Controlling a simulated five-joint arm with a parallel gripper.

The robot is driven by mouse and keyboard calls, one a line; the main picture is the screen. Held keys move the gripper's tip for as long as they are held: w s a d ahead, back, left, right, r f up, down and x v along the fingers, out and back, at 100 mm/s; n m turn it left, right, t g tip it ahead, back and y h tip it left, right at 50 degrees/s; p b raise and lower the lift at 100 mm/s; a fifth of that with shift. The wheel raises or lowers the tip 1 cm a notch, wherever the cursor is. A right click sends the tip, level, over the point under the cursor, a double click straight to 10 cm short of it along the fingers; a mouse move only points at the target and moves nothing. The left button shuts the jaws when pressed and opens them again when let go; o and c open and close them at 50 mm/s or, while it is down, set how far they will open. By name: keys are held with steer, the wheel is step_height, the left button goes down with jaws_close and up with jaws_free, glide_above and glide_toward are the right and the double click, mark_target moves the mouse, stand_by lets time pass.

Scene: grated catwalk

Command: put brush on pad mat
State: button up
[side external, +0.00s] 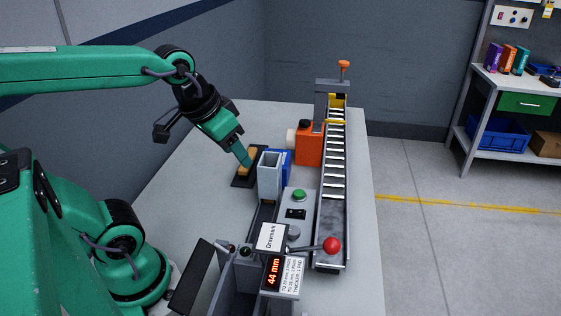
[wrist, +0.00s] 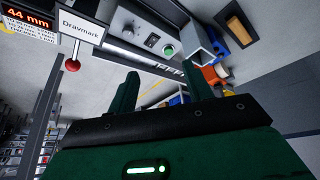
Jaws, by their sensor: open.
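The brush, a tan wooden block (side external: 250,158), lies on the dark pad mat (side external: 238,182) on the grey table, beyond the grey upright chute. In the wrist view the brush (wrist: 239,27) lies wholly over the black mat (wrist: 224,17), with a dark rim around it. My gripper (side external: 245,161) points down toward the mat and overlaps part of the brush in the side view. In the wrist view my gripper (wrist: 162,76) has its two green fingers apart with nothing between them. The brush is off to the upper right there, clear of the fingers.
A grey upright chute (side external: 269,178) and blue part stand right beside the mat. An orange motor (side external: 309,147) and a roller conveyor (side external: 334,160) are farther right. A red-knobbed lever (side external: 331,245) and a 44 mm display (side external: 273,273) stand nearer. The table behind the mat is clear.

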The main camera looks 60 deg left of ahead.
steer(key=shift+s+d+f+m, duration=0.25)
steer(key=shift+s+d, duration=0.1)
steer(key=shift+s, duration=0.25)
steer(key=shift+s+d+f+m, duration=0.2)
steer(key=shift+s+d, duration=0.1)
steer(key=shift+s, duration=0.25)
stand_by(0.6)
